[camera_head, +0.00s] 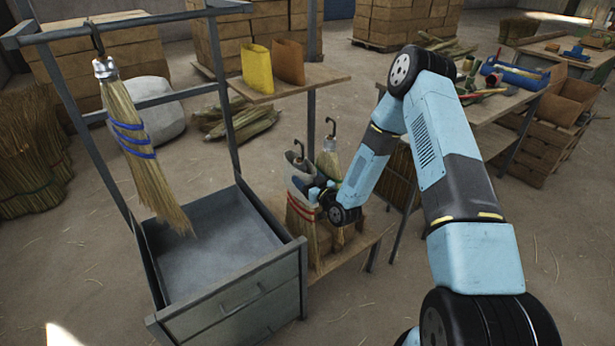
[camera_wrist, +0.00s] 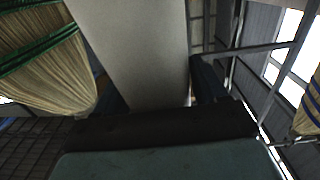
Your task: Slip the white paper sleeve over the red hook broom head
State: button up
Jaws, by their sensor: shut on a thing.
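The white paper sleeve (camera_head: 299,169) is at the upper part of the broom with red bands (camera_head: 302,214) in the head view. That broom's dark hook (camera_head: 298,148) shows above the sleeve's top, and its red bands and straw show below. The sleeve looks to be around the head, but I cannot tell how fully. My gripper (camera_head: 324,196) is shut on the sleeve from the right, its fingers partly hidden. In the wrist view the sleeve (camera_wrist: 135,45) is a pale sheet running up from between the fingers.
A second hook broom (camera_head: 329,160) stands close behind to the right; a green-banded broom (camera_wrist: 45,60) fills the wrist view's left. A blue-banded broom (camera_head: 135,140) hangs on the rack above an open drawer (camera_head: 215,245). Yellow (camera_head: 257,68) and brown (camera_head: 288,62) sleeves stand on a shelf.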

send_over(311, 217)
jog(key=x, duration=0.3)
jog(key=shift+f, duration=2.4)
jog(key=shift+f, duration=0.1)
jog(key=shift+f, duration=5.3)
jog(key=shift+f, duration=0.8)
jog(key=o, duration=1.1)
jog(key=shift+s, duration=0.1)
jog(key=v, duration=1.3)
jog(key=shift+s+d, duration=0.25)
jog(key=shift+d, duration=0.05)
